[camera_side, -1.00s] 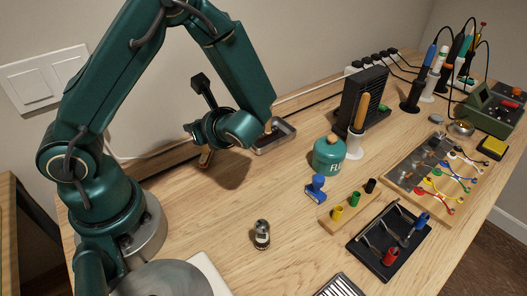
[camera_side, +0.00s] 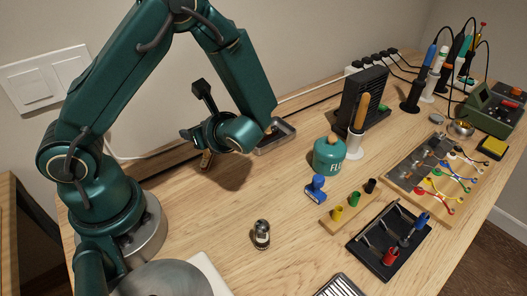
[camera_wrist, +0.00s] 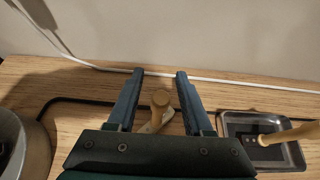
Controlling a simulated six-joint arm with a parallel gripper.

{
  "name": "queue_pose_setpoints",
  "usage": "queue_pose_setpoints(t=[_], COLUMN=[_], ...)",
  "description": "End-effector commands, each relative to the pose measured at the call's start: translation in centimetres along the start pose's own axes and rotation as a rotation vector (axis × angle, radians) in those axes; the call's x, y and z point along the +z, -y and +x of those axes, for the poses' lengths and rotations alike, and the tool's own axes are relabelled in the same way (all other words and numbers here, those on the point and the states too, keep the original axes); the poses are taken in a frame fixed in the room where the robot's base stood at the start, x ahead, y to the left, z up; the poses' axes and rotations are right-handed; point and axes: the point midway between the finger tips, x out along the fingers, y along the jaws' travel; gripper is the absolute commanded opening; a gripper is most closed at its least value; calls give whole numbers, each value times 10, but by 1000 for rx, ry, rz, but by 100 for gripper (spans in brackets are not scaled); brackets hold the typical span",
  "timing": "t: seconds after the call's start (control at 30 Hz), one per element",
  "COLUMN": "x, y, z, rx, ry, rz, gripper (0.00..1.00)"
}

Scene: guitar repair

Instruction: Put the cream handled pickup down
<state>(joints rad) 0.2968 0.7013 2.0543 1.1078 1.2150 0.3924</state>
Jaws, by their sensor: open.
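The cream handled pickup (camera_wrist: 146,128) shows in the wrist view, with its round wooden handle (camera_wrist: 160,98) between my fingers. My gripper (camera_wrist: 160,76) is open, with a gap on both sides of the handle. The pickup appears to be on the wooden table by the wall, but its contact with the table is hard to see. In the side view, my gripper (camera_side: 207,150) is low over the back of the table, left of the metal tray. A small tan part (camera_side: 206,160) shows beneath it, mostly hidden by the wrist.
The metal tray (camera_wrist: 296,160) holds a dark piece (camera_wrist: 250,132) with a wooden handle. It also shows in the side view (camera_side: 287,139). A black cable (camera_wrist: 60,101) lies behind the pickup. A teal flux jar (camera_side: 327,158) stands right.

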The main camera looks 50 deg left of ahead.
Motion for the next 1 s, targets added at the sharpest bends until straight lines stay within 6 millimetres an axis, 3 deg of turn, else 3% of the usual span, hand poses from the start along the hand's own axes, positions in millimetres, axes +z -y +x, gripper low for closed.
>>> queue_pose_setpoints(t=[0.4, 0.6, 0.83, 1.0], x=[-1, -1, 3, 10], y=[2, 1, -4, -23], z=[-79, -109, -119, -119], rx=[-8, -4, 20, 106], ry=[-2, -1, -50, -251], rz=[-2, -1, -49, -268], gripper=[51, 51, 51, 51])
